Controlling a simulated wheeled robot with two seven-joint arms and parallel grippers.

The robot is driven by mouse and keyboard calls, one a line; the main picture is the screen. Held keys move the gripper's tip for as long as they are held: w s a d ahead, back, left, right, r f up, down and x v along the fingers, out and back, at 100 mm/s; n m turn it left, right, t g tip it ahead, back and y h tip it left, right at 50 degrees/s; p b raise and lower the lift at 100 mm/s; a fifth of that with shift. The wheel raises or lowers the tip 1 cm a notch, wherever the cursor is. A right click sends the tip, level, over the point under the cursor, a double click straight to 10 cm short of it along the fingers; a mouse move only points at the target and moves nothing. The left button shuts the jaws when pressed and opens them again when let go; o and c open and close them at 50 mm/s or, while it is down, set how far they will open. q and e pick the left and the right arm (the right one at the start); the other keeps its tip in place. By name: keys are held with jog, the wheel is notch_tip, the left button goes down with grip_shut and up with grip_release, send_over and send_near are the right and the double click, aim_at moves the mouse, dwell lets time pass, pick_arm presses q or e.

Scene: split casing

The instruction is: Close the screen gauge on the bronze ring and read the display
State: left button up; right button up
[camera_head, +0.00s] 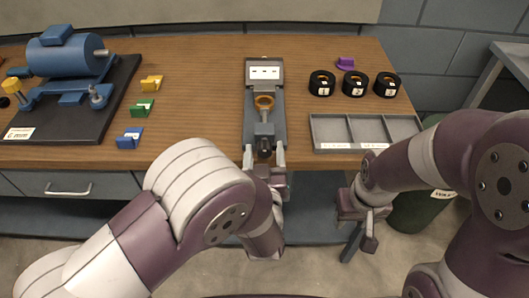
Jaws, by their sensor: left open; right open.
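The screen gauge (278,128) lies on the wooden table at the middle, a grey frame with a display (265,73) at its far end. The display shows a few dark dashes on white. The bronze ring (264,102) sits in the gauge, with the gauge's spindle part (264,130) just in front of it. I cannot tell whether they touch. My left gripper (264,154) is open at the near end of the gauge, its fingers around or beside the dark knob there. My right gripper (362,218) is open and empty, off the table's front edge at the right.
A blue motor (66,55) on a dark base stands at the left. Yellow (152,83), green (141,108) and blue (130,138) blocks lie beside it. Black rings (354,83) and a purple block (346,63) sit at the right, behind a grey sectioned tray (313,134).

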pick_arm(q)
jog(key=shift+w, duration=0.1)
jog(key=c, duration=1)
jog(key=shift+c, duration=0.2)
